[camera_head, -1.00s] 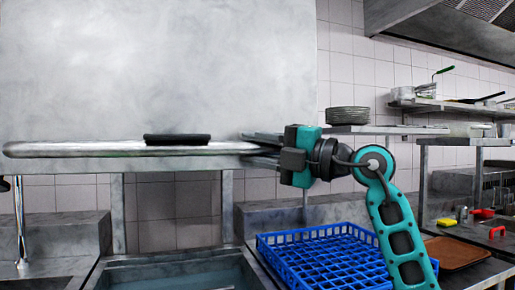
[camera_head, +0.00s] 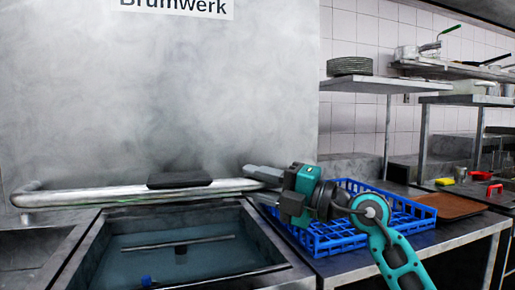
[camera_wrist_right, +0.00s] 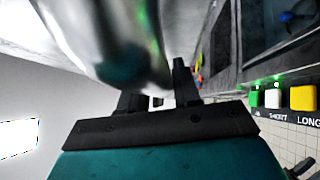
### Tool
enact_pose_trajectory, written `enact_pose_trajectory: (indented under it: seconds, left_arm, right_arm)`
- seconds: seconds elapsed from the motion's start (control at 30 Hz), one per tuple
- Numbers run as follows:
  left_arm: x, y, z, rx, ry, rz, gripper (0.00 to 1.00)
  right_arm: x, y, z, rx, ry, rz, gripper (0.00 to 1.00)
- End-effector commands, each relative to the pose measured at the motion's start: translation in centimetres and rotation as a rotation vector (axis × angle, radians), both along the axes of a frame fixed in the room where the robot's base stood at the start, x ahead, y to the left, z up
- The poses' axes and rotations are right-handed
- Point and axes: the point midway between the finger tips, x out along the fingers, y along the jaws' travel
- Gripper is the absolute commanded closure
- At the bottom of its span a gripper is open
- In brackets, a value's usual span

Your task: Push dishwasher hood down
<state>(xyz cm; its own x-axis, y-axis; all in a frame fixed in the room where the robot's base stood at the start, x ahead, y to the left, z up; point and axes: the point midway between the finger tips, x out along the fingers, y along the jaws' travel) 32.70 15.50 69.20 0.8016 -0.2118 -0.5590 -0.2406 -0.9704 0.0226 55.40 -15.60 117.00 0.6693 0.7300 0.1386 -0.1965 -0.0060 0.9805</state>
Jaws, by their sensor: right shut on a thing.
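The dishwasher hood (camera_head: 150,95) is a large grey metal box with a "Brumwerk" label. Its long round handle bar (camera_head: 100,197) runs along its lower front edge, with a dark pad on it. My right gripper (camera_head: 262,172) is shut on the right end of the bar. In the right wrist view the bar (camera_wrist_right: 115,45) lies between the dark fingers (camera_wrist_right: 155,90). Below the hood is the open wash basin (camera_head: 190,255) with a spray arm inside. A gap still shows between the hood's lower edge and the basin. My left gripper is not in view.
A blue dish rack (camera_head: 340,243) stands on the counter right of the basin, close to my right arm. A brown tray (camera_head: 450,206) lies farther right. Plates (camera_head: 349,66) sit on a shelf. Coloured buttons (camera_wrist_right: 273,98) show in the right wrist view.

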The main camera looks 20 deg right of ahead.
Motion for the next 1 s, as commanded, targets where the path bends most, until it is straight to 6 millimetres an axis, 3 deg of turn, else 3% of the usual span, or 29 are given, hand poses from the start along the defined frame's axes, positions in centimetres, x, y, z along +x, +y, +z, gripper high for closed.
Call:
enact_pose_trajectory:
  seconds: [0.03, 0.1, 0.3, 0.5, 0.7, 1.0]
  left_arm:
    - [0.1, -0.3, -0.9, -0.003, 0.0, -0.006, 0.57]
    - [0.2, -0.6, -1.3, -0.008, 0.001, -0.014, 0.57]
    - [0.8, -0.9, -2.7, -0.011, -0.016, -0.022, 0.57]
    - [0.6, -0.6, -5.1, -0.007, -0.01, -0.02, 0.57]
    - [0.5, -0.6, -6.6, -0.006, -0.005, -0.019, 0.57]
    - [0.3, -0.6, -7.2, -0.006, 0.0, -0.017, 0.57]
  right_arm:
    - [0.0, 0.1, -3.3, -0.005, 0.018, 0.005, 1.0]
    - [0.0, 0.1, -5.7, -0.005, 0.017, 0.005, 1.0]
    - [-0.1, 0.2, -12.6, -0.005, 0.017, 0.006, 1.0]
    - [-0.1, 0.1, -17.9, -0.004, 0.013, 0.005, 1.0]
    - [0.0, 0.1, -21.3, -0.002, 0.012, 0.005, 1.0]
    - [0.0, 0.1, -22.7, -0.003, 0.007, 0.005, 1.0]
